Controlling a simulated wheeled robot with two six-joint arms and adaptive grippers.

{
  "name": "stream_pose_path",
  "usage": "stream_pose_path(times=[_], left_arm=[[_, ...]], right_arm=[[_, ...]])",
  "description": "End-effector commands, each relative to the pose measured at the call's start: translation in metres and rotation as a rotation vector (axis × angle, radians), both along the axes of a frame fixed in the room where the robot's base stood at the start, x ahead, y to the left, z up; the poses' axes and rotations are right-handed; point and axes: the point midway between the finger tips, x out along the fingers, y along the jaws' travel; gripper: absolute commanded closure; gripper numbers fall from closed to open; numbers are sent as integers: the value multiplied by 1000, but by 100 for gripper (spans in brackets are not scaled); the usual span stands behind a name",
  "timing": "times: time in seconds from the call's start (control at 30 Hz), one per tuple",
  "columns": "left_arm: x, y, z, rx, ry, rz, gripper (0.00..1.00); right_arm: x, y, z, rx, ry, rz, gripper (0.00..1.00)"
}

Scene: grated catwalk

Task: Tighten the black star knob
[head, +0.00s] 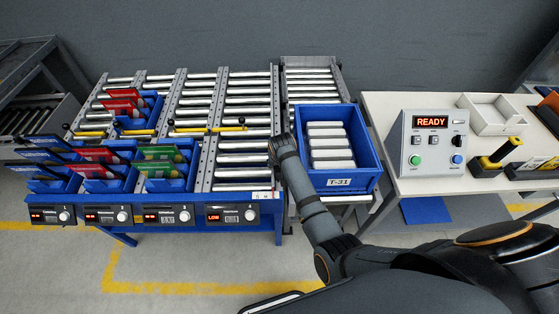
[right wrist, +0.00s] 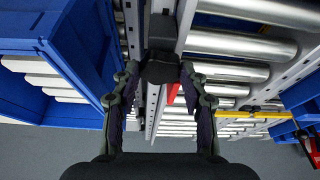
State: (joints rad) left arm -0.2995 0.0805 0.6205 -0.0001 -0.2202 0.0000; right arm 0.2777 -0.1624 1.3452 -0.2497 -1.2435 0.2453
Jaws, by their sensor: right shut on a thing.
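The black star knob (right wrist: 162,66) shows in the right wrist view, mounted on a grey metal rail of the roller rack. My right gripper (right wrist: 160,76) has its two fingers on either side of the knob and is shut on it. In the head view my right arm reaches up to the rail between the roller lanes and the blue crate. The right gripper (head: 272,150) is small there, and the knob is hidden behind it. My left gripper is in neither view.
A blue crate (head: 334,182) labelled T-31 stands right of my wrist. Roller lanes with blue bins (head: 165,185) lie left; the rightmost display (head: 231,215) reads LOW. A control box (head: 433,145) reading READY stands on the white table (head: 382,110). A yellow-black bar (head: 208,128) crosses the lanes.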

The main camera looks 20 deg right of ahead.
Motion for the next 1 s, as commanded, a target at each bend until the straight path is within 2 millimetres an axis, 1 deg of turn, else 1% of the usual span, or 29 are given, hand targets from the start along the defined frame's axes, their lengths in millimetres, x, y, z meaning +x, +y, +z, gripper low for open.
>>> stream_pose_path(times=[0.27,0.73,0.77,0.9,1.0], left_arm=[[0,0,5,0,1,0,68],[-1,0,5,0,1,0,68],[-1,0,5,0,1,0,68],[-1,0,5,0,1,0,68],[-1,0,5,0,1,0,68]], right_arm=[[0,1,0,1,2,-71,88],[0,1,0,1,2,-83,88],[0,1,-1,1,2,-83,54],[0,1,0,1,1,-82,35],[0,1,0,1,1,-82,33]])
